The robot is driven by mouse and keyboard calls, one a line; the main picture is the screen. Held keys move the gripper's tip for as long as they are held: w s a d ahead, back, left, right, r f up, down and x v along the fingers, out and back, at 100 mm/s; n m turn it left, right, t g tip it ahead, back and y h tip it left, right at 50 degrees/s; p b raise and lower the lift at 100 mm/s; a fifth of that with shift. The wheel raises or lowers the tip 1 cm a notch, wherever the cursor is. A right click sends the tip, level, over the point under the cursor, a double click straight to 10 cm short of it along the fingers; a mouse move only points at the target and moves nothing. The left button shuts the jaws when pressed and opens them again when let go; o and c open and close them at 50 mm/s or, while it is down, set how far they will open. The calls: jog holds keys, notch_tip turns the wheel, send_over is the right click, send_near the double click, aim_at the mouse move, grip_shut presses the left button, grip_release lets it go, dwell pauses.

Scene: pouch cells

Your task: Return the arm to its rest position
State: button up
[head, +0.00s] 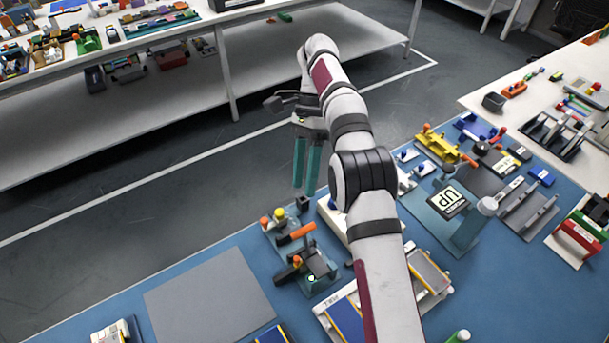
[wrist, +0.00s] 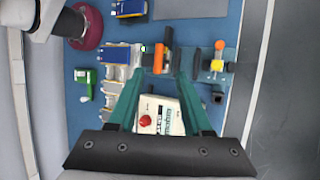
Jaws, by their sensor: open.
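My arm reaches from the lower right of the head view up over the blue-topped bench (head: 215,252) and bends near the top. My gripper (head: 305,188) hangs from its end with two teal fingers pointing down, apart and empty. In the head view it appears over the bench's far edge, against the grey floor. In the wrist view my gripper (wrist: 160,82) has its fingers spread, with a white box with a red button (wrist: 157,115) showing between and beyond them. Nothing is held.
A fixture with an orange handle (head: 297,233) stands on the bench below my gripper. A grey mat (head: 208,298) lies to its left. A teal press-like stand (head: 468,232) and a yellow fixture (head: 440,145) are right of the arm. A white shelf table (head: 170,115) stands across the floor.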

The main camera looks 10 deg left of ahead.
jog(key=s+d+r+n+t, duration=0.3)
jog(key=s+d+r, duration=0.7)
jog(key=s+d, duration=0.25)
jog(key=s+d+f+t+y, duration=0.1)
jog(key=s+f, duration=0.2)
jog(key=s, duration=0.4)
jog(key=s+d+f+n+t+y, duration=0.1)
jog(key=s+d+f+t, duration=0.1)
jog(key=s+f, duration=0.2)
jog(key=s, duration=0.3)
jog(key=shift+s+d+f+t, duration=0.25)
jog(key=shift+f+t, duration=0.05)
